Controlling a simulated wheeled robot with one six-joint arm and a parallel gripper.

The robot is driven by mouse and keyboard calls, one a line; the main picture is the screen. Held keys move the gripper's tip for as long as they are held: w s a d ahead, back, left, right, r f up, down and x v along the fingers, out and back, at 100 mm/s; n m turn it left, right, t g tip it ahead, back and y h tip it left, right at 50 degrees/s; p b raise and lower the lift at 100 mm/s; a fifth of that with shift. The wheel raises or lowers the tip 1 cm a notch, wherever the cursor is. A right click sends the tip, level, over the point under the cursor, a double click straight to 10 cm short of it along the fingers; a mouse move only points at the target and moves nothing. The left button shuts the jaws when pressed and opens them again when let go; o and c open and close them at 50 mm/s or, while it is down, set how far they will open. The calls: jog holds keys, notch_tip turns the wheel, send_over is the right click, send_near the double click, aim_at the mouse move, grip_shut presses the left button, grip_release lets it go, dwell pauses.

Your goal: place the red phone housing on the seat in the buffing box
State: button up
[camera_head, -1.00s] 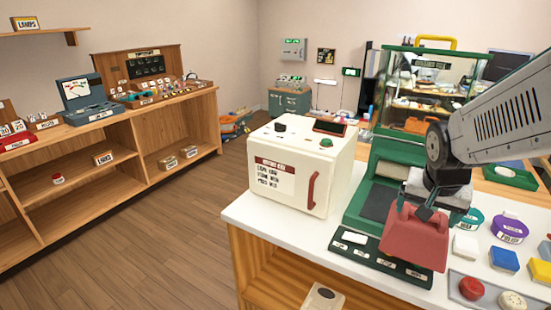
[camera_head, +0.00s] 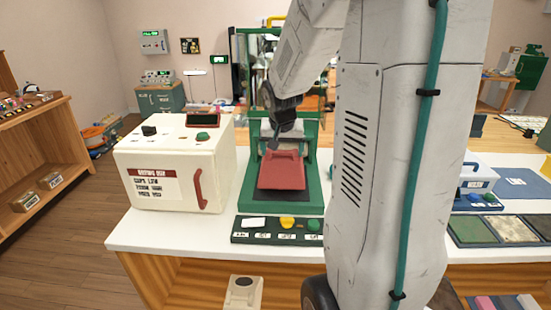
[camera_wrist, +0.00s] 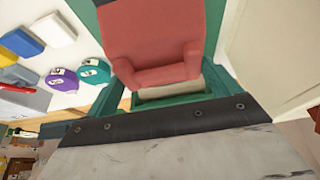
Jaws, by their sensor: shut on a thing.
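The red phone housing (camera_head: 282,172) hangs from my gripper (camera_head: 284,143), over the dark bed of a green-framed machine (camera_head: 313,195). Whether it touches the bed is unclear. In the wrist view the red housing (camera_wrist: 155,40) fills the top middle, with green frame parts around it. My gripper is shut on it; its fingertips are mostly hidden. The white buffing box (camera_head: 140,165) stands just left of the green machine. Its front, with a label and red handle (camera_head: 199,188), looks shut. I see no seat inside it.
A dark panel (camera_head: 240,237) with a yellow and a green piece lies before the green machine. My arm covers the counter right of it. Material swatches (camera_head: 475,230) and a white case (camera_head: 478,180) lie further right. Purple and teal round things (camera_wrist: 88,80) show in the wrist view.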

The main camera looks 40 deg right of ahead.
aim_at(282, 158)
jog(key=shift+f, duration=1.85)
jog(key=o, duration=1.3)
